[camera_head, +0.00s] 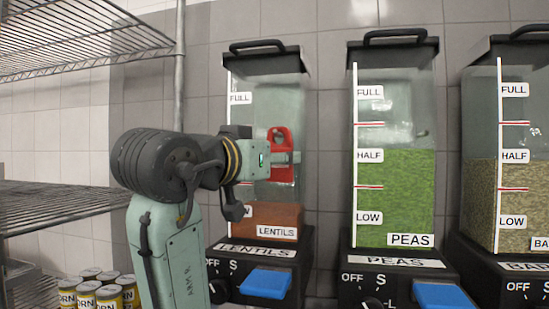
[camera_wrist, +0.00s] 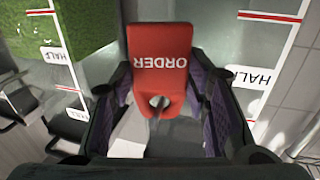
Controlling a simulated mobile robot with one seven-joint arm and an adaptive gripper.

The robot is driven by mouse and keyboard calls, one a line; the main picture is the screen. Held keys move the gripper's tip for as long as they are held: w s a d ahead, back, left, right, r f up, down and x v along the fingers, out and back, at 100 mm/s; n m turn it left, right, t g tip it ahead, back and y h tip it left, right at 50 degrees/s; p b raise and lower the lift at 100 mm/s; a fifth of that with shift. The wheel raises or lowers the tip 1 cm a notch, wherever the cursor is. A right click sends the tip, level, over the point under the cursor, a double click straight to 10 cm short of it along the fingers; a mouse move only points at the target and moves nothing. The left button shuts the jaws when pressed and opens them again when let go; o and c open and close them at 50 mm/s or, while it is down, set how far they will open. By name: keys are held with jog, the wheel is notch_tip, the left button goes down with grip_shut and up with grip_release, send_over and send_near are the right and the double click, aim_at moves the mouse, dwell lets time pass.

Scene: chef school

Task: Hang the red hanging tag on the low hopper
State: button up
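The red tag (camera_head: 280,148) is in front of the clear upper part of the lentils hopper (camera_head: 262,95). In the wrist view the tag (camera_wrist: 160,60) shows the word ORDER upside down and a hole at its narrow end. My gripper (camera_head: 284,157) has one finger along each side of the tag, with the pads at its edges; the fingers also show in the wrist view (camera_wrist: 158,88). The lentils hopper has a black lid with a handle, and its brown fill stands lowest, near the LOW label. The tag is below the handle, and I see no contact with the hopper.
The peas hopper (camera_head: 397,195) and a third hopper (camera_head: 515,205) stand to the right, both filled near HALF. Blue levers (camera_head: 266,283) jut out below. A wire rack (camera_head: 75,35) with a post is at left, above cans (camera_head: 106,291).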

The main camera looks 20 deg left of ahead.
jog(key=o, duration=0.5)
jog(key=v, duration=1.2)
jog(key=shift+f, duration=0.1)
